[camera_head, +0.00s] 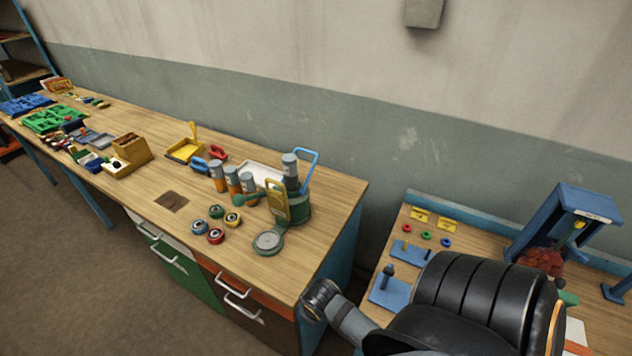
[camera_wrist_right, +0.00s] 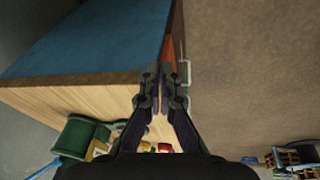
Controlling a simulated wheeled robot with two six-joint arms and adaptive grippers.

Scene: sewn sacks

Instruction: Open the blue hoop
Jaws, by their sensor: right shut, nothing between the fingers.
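The blue hoop (camera_head: 309,160) stands up at the back of a round green container (camera_head: 298,208) on the long wooden bench. A grey cylinder (camera_head: 290,172) stands in the container. A yellow clasp-like piece (camera_head: 277,201) is at its front, and a round grey-and-green lid (camera_head: 269,241) lies in front. The green container also shows at the lower left of the right wrist view (camera_wrist_right: 80,137). My right gripper (camera_wrist_right: 162,75) is shut and empty, apart from the container, over the bench's front edge. My left gripper is not in view.
Several grey-and-orange cylinders (camera_head: 232,179) and coloured round pieces (camera_head: 215,236) stand left of the container, with a white tray (camera_head: 258,172) behind. The bench (camera_head: 305,268) is bare at its right front. A second table (camera_head: 393,262) with a blue frame (camera_head: 570,212) stands right, across a gap.

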